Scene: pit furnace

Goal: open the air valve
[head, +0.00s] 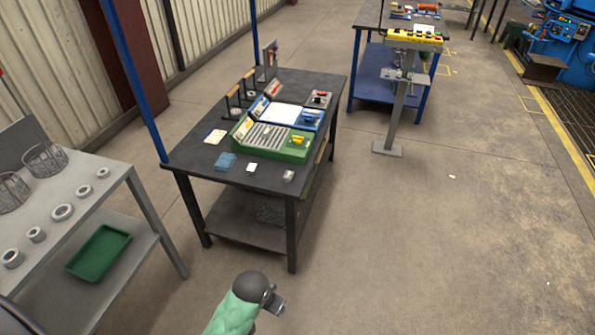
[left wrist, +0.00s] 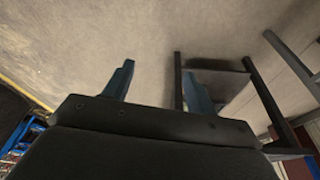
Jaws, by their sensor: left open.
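I cannot pick out an air valve for certain in either view. A green base (head: 262,145) and a blue unit (head: 309,119) with small yellow parts sit on the dark workbench (head: 190,156), too small to read. My left gripper (head: 277,300) is low in front of the bench, over the floor, apart from everything. In the left wrist view its two blue fingers (left wrist: 158,76) are spread with nothing between them. My right gripper is not in view.
A grey table (head: 98,206) with rings and wire baskets stands at left. A pedestal with a yellow control box (head: 414,38) stands right of the bench. A blue machine (head: 558,40) is at far right. The floor (head: 400,240) between is clear.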

